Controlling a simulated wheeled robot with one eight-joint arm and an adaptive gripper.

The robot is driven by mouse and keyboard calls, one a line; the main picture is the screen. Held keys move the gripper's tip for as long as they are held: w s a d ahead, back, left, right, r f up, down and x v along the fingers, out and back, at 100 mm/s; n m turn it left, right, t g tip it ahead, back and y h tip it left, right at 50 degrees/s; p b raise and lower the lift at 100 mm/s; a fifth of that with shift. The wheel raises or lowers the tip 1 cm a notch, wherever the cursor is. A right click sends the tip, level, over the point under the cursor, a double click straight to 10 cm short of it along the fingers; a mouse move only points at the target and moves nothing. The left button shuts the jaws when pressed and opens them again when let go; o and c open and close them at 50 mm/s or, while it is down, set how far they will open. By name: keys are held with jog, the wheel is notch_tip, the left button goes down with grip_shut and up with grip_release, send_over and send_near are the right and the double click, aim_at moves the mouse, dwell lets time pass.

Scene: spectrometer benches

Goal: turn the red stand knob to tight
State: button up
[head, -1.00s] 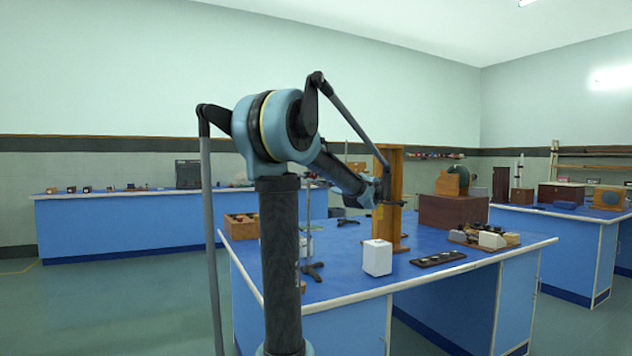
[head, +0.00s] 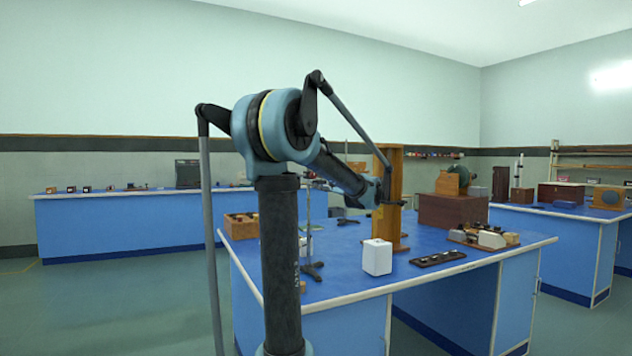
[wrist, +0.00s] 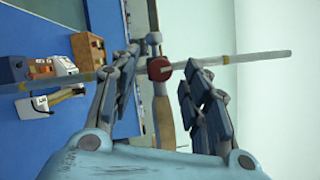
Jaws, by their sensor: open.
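The red knob (wrist: 159,69) shows in the wrist view, on a clamp at a pale metal rod (wrist: 235,60) that crosses the picture nearly level. My gripper (wrist: 157,72) is open, with one finger to the left of the knob and the other to its right. The knob appears between the fingertips with a gap visible on the right; contact on the left is unclear. A wooden bar (wrist: 163,118) shows below the knob between the fingers. In the head view I cannot make out the knob or fingertips.
The blue bench (head: 340,283) carries a white box (head: 377,257), a tall wooden frame (head: 393,200), a dark slotted strip (head: 438,258) and a wooden tray (head: 241,226). A thin stand (head: 309,235) rises beside my arm. Bare bench top shows between several items.

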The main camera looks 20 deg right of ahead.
jog(key=v, duration=1.1)
jog(key=shift+f, duration=0.1)
